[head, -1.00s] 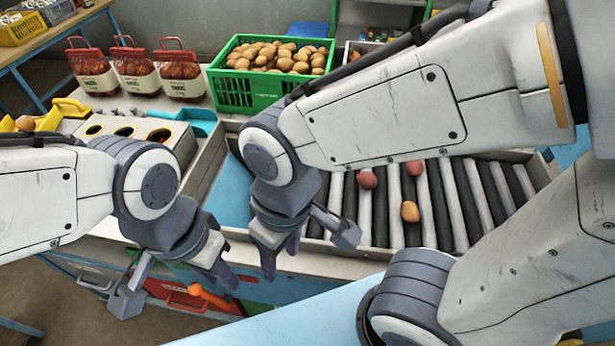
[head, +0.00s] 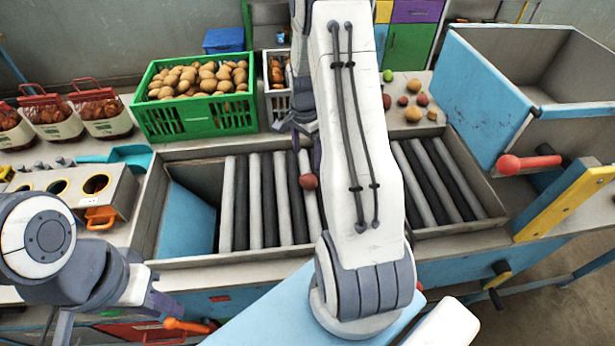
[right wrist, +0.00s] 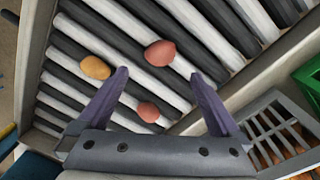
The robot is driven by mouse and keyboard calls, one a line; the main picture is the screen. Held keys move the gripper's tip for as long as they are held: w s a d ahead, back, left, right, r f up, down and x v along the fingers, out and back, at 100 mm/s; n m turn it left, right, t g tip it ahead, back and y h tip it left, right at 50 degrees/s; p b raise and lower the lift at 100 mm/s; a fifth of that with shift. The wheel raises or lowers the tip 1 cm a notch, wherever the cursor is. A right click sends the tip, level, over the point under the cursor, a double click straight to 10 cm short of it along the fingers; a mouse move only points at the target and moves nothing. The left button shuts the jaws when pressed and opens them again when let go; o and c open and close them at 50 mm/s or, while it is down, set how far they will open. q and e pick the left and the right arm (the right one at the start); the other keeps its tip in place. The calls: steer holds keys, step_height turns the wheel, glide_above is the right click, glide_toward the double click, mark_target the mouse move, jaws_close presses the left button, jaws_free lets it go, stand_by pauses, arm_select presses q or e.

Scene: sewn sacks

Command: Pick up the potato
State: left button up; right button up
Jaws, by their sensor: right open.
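A yellow-brown potato (right wrist: 95,68) lies on the rollers in the right wrist view, left of my right gripper (right wrist: 160,75). My right gripper is open and empty above the rollers. A reddish round item (right wrist: 160,53) lies just beyond the gap between its fingertips. A second reddish item (right wrist: 148,112) shows between the fingers, nearer the palm. In the head view, one reddish item (head: 308,181) shows beside my right arm, which hides the potato and most of the gripper. My left gripper (head: 160,300) is at the lower left, at the bench's front; its jaw gap is unclear.
The roller bed (head: 262,200) has raised walls. A green crate of potatoes (head: 165,122) and a white crate (head: 276,105) stand behind it. Several loose round items (head: 413,115) lie at the back right. A large blue-grey bin (head: 485,100) stands at the right. Filled sacks (head: 104,115) stand at left.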

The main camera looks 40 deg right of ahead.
mark_target(309, 176)
steer(key=f, duration=0.1)
steer(key=f+p, duration=0.1)
steer(key=f, duration=0.3)
steer(key=shift+s+d, duration=0.1)
steer(key=shift+s, duration=0.15)
steer(key=shift+f+p, duration=0.3)
steer(key=shift+p, duration=0.2)
step_height(309, 176, down, 3)
steer(key=shift+s+f+p, duration=0.1)
steer(key=shift+p, duration=0.9)
steer(key=shift+f, duration=0.7)
steer(key=c, duration=1.4)
steer(key=shift+r, duration=0.1)
